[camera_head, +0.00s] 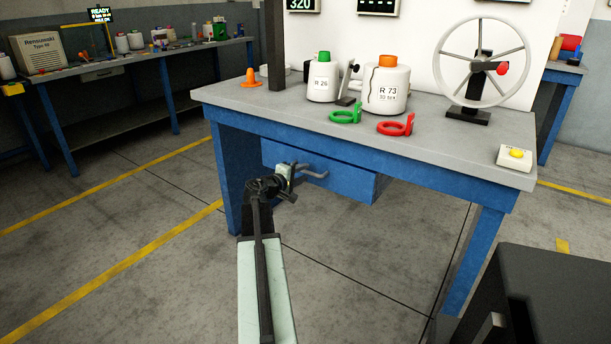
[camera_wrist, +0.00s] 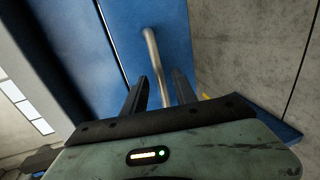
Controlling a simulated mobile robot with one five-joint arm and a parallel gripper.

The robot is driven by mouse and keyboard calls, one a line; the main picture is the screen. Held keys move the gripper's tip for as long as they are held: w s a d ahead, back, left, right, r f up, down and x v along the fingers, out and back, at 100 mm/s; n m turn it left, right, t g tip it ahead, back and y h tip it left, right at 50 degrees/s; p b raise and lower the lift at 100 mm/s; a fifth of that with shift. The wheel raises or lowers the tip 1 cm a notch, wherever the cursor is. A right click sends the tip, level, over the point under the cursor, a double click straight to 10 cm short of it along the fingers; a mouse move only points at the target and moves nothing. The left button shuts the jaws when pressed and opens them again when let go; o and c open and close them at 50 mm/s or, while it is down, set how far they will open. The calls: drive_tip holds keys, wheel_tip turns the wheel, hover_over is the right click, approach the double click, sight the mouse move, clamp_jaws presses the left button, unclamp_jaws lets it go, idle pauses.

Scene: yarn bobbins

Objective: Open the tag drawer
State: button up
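The blue drawer (camera_head: 345,181) hangs under the near side of the blue-framed workbench (camera_head: 400,128). Its grey bar handle (camera_head: 316,174) sticks out from the drawer's front. My gripper (camera_head: 296,180) is at the handle, left of the drawer's middle. In the wrist view the handle (camera_wrist: 153,58) runs down from the blue drawer front (camera_wrist: 180,28) between my two fingers (camera_wrist: 160,90). The fingers are apart, with a narrow gap showing on each side of the bar. The handle's near end is hidden behind my gripper body. I cannot tell whether the drawer stands slightly out.
On the benchtop are a green-capped bobbin (camera_head: 322,82), an orange-capped bobbin (camera_head: 386,88), green (camera_head: 346,117) and red (camera_head: 395,128) rings, a wheel (camera_head: 483,62) and a yellow button (camera_head: 515,154). The floor (camera_head: 150,250) in front is clear. Another bench (camera_head: 130,65) stands at left.

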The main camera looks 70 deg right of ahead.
drive_tip(key=x, duration=0.3)
drive_tip(key=shift+c, duration=0.3)
drive_tip(key=shift+a, duration=0.1)
clamp_jaws()
drive_tip(key=shift+w, duration=0.1)
idle(0.9)
